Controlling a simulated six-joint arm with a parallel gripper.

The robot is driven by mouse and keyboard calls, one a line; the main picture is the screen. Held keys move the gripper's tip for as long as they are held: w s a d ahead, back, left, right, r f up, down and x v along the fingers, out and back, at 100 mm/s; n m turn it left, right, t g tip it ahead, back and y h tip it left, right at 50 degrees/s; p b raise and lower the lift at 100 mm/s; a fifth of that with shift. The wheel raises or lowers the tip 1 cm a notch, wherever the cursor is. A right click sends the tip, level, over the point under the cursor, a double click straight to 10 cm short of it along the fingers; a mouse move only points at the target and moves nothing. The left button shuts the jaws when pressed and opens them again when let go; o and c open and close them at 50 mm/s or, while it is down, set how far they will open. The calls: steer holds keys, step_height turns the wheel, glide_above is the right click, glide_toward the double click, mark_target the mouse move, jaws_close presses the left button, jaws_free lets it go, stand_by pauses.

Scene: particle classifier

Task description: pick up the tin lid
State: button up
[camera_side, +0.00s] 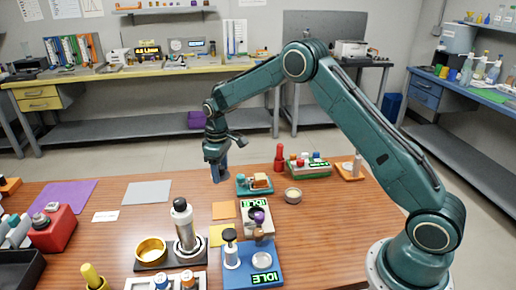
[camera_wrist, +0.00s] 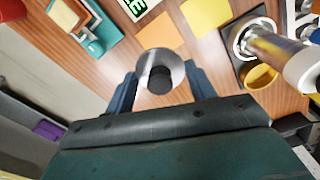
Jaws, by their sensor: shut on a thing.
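The tin lid (camera_wrist: 158,60) is a shiny round metal disc with a dark knob, seen in the wrist view between the two blue fingers of my gripper (camera_wrist: 161,76). My gripper is shut on it. In the side view my gripper (camera_side: 220,172) points down and is above the far part of the wooden table. The lid cannot be made out clearly there. A small round beige tin (camera_side: 293,196) stands on the table to the right of my gripper.
A teal device (camera_side: 255,185) stands just right of my gripper. Devices marked IDLE (camera_side: 253,277), a silver bottle (camera_side: 183,222) and a brass dish (camera_side: 150,249) stand nearer. A grey mat (camera_side: 147,192) lies flat to the left, with bare table around it.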

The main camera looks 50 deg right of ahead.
mark_target(221, 167)
steer(key=shift+r, duration=2.95)
steer(key=shift+d, duration=0.1)
